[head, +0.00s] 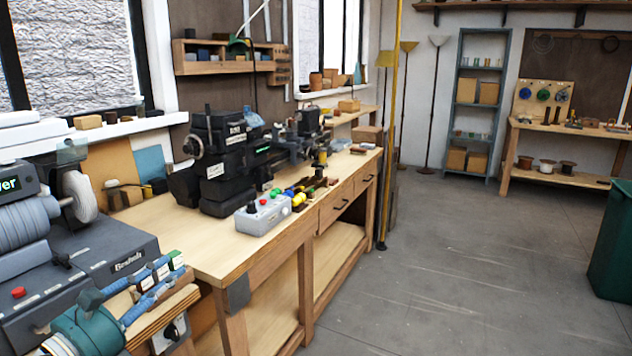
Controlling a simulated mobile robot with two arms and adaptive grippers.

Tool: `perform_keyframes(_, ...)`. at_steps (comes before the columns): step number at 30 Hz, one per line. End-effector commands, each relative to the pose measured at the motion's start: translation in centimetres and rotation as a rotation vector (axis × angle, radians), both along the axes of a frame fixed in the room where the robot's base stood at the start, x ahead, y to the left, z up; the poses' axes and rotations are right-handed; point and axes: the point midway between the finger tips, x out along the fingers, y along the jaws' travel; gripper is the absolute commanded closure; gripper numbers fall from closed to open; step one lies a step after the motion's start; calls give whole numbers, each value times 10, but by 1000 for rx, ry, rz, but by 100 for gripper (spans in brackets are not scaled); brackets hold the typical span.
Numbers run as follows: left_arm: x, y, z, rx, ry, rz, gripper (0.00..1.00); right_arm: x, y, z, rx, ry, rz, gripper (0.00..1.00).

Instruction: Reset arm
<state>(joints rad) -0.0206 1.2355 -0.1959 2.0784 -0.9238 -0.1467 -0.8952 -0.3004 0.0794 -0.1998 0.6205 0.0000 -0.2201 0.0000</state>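My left gripper (176,273) comes in at the lower left, with a teal round wrist and two blue-grey fingers pointing up and to the right. The fingers look apart, with small white and dark pieces showing between or behind them. I cannot tell whether they touch anything. The gripper is in front of a grey machine (105,250) and over or beside a wooden block (160,308) at the bench's near end. My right gripper is not in view.
A green bin (614,240) is at the right. The grey floor (460,280) between is clear.

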Motion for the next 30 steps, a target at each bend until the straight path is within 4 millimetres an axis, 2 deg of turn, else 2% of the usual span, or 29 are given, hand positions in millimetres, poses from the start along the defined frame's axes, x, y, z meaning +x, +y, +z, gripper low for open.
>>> perform_keyframes(1, -5, 2, -14, -266, 56, 73, 76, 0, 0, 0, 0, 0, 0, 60)
perform_keyframes(2, -7, 8, -23, -418, 93, 126, 76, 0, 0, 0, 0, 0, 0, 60)
perform_keyframes(3, -12, 17, -40, -616, 143, 201, 76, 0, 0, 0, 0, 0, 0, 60)
perform_keyframes(5, -24, 31, -73, -904, 226, 326, 76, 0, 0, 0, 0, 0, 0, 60)
perform_keyframes(6, -36, 39, -99, -1089, 283, 420, 76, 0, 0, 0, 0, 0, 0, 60)
perform_keyframes(8, -57, 47, -139, -1329, 360, 556, 76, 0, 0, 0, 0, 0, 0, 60)
perform_keyframes(9, -73, 48, -166, -1466, 407, 645, 76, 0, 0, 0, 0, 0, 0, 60)
perform_keyframes(11, -100, 45, -203, -1650, 474, 778, 76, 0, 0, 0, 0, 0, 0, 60)
perform_keyframes(12, -119, 40, -226, -1762, 516, 868, 76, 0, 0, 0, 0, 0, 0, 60)
perform_keyframes(15, -166, 21, -272, -1985, 607, 1080, 76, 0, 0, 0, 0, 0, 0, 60)
perform_keyframes(18, -206, 0, -302, -2136, 675, 1258, 76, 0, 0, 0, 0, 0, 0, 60)
perform_keyframes(21, -240, -21, -321, -2240, 726, 1407, 76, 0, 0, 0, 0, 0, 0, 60)
perform_keyframes(29, -312, -74, -345, -2415, 834, 1747, 76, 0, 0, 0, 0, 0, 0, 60)
perform_keyframes(30, -323, -82, -347, 2431, -850, -1797, 76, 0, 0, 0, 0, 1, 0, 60)
